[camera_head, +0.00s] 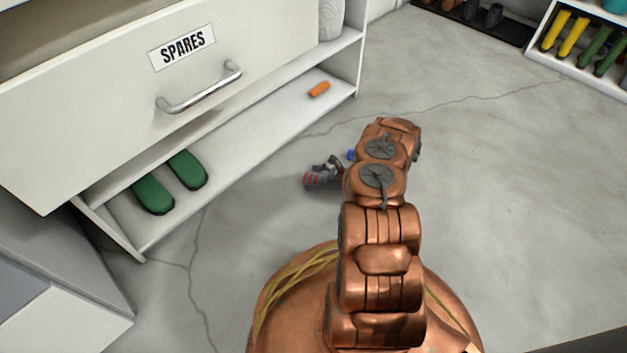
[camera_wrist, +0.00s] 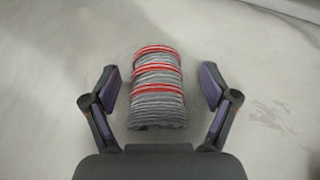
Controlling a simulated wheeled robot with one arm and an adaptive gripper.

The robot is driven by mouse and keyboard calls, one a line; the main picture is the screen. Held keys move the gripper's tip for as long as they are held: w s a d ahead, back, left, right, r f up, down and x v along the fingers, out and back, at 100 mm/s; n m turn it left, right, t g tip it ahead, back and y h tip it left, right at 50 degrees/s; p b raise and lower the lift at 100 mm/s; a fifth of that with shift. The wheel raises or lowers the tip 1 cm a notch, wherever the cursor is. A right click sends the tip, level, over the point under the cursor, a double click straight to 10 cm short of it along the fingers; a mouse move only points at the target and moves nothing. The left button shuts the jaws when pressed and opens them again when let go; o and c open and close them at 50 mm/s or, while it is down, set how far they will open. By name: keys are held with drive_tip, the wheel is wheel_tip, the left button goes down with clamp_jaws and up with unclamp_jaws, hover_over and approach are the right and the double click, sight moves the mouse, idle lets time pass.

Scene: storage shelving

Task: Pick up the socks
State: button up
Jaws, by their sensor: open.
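The socks (camera_wrist: 158,92) are a grey knitted bundle with red stripes. In the wrist view they lie on the floor between the two spread fingers of my gripper (camera_wrist: 161,95), with a gap on each side. In the head view the socks (camera_head: 314,180) show just left of my arm, partly hidden by my gripper (camera_head: 328,172). My gripper is open and empty. I cannot tell its exact height above the socks.
A white shelf unit with a SPARES drawer (camera_head: 150,75) stands at the left. Its low shelf (camera_head: 262,120) holds green soles (camera_head: 170,182) and an orange object (camera_head: 319,89). Boots (camera_head: 572,35) stand on a rack at top right. The floor (camera_head: 510,190) on the right is clear.

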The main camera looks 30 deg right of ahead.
drive_tip(key=c, duration=1.3)
drive_tip(key=shift+o, duration=0.2)
